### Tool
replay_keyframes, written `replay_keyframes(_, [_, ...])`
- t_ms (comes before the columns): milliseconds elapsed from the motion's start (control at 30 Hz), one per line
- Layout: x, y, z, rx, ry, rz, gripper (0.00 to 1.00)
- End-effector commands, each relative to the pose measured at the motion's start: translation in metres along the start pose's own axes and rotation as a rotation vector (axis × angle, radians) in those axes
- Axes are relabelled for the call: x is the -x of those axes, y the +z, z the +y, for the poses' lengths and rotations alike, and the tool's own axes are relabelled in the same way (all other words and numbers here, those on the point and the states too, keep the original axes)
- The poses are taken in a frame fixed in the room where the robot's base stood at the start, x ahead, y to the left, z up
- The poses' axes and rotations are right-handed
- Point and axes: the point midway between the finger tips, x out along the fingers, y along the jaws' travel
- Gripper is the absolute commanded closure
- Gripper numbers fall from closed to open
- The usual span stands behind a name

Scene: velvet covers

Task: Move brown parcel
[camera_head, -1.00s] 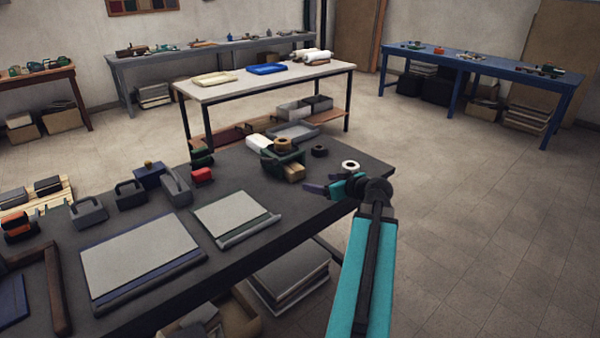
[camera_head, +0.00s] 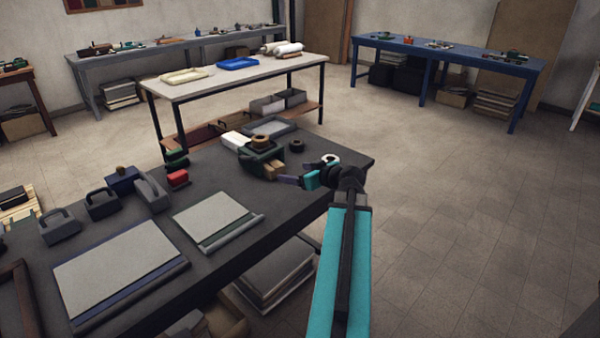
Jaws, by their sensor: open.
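A small tan-brown block (camera_head: 274,170), which may be the brown parcel, lies at the front edge of a dark green open holder (camera_head: 247,162) on the dark workbench. No other thing on this bench looks more clearly like a parcel. My gripper (camera_head: 286,180) is just right of the block, seen from behind my teal arm, and looks very close to it. The jaws are open; only one dark finger shows clearly. I cannot tell whether it touches the block.
A white roll (camera_head: 331,159) sits behind my gripper and a black ring (camera_head: 297,146) beyond it. A tan tape roll (camera_head: 261,142) is at the holder. Two flat boards (camera_head: 120,262) and several grey blocks cover the bench's left. Open floor (camera_head: 450,230) lies to the right.

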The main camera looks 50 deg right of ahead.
Motion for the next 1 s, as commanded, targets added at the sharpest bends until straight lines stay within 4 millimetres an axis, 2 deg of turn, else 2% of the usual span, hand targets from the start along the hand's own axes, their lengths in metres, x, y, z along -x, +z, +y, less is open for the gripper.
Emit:
replay_keyframes(700, [-0.092,-0.001,-0.001,0.001,-0.004,-0.001,0.23])
replay_keyframes(1000, [-0.120,-0.001,-0.002,0.001,-0.003,0.000,0.23])
